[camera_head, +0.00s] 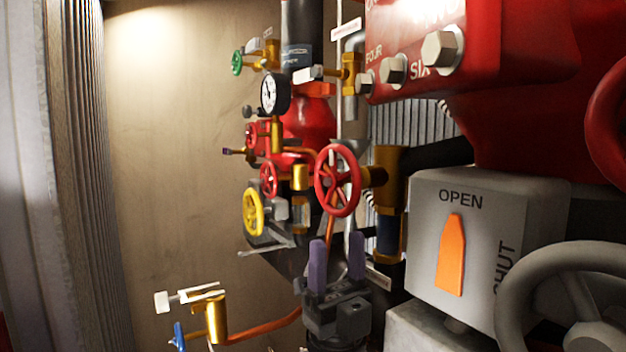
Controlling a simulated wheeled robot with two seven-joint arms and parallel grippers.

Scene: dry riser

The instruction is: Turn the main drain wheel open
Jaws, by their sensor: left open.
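A red spoked handwheel (338,180) on a brass angle valve (388,185) stands near the middle of the picture. It is the likeliest main drain wheel, but I cannot read a label that confirms it. My left gripper (337,245) points upward just below this wheel, with its two purple fingers apart and nothing between them. In the picture the fingertips overlap the pipes behind, and the wheel's rim shows just above them. I cannot tell the depth gap, but no contact shows. My right gripper is out of view.
A grey box (480,230) marked OPEN and SHUT with an orange pointer is close at right, beside a grey handwheel (575,290). Behind are a yellow wheel (253,211), small red wheels (268,180) and a gauge (274,94). A brass valve (215,318) stands at lower left.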

